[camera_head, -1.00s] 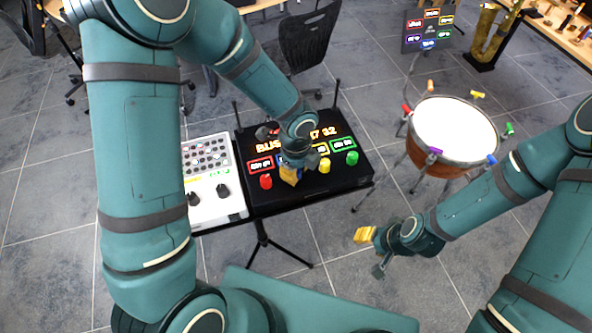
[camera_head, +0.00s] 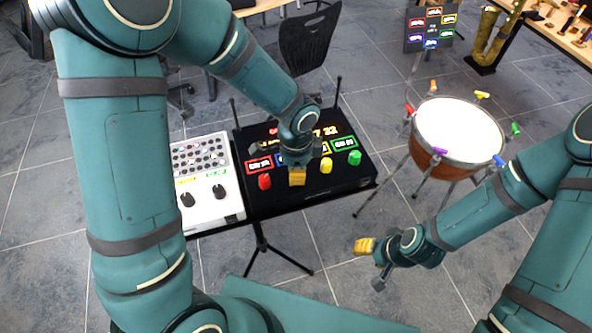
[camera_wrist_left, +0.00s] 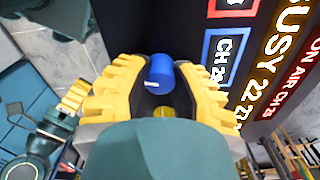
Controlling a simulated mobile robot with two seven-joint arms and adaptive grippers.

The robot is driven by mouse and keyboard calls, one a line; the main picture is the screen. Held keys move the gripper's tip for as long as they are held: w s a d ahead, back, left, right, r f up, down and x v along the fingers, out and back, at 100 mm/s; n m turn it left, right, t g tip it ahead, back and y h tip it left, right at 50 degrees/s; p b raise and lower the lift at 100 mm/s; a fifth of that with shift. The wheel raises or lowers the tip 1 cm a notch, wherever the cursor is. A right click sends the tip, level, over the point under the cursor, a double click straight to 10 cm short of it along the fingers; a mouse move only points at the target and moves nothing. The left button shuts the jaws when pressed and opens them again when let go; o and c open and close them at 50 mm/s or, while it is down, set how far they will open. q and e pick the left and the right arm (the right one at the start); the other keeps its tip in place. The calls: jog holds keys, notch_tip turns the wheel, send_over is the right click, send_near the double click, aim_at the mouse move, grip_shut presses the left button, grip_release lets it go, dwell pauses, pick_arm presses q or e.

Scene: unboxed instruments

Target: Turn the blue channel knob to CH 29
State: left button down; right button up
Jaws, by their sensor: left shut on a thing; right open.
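The blue channel knob (camera_wrist_left: 160,73) shows in the left wrist view between the yellow fingers of my left gripper (camera_wrist_left: 160,82), with a small white mark on its side. In the head view my left gripper (camera_head: 297,177) is at the black panel (camera_head: 300,195) and hides the knob. It is shut on the blue knob. The blue-framed display (camera_wrist_left: 220,60) reads "CH 2" and a last digit I cannot read surely. My right gripper (camera_head: 368,262) is open and empty, in the air right of the panel.
A red knob (camera_head: 264,181) is left of my left gripper; a yellow knob (camera_head: 326,166) and a green knob (camera_head: 355,158) are to its right. A white mixer (camera_head: 207,205) adjoins the panel. A drum (camera_head: 458,135) and a dark sign board (camera_head: 431,30) stand right.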

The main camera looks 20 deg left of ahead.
dwell(0.5)
pick_arm(q)
jog(key=c, duration=0.7)
grip_release()
jog(key=shift+c, duration=0.2)
notch_tip(320, 180, up, 12)
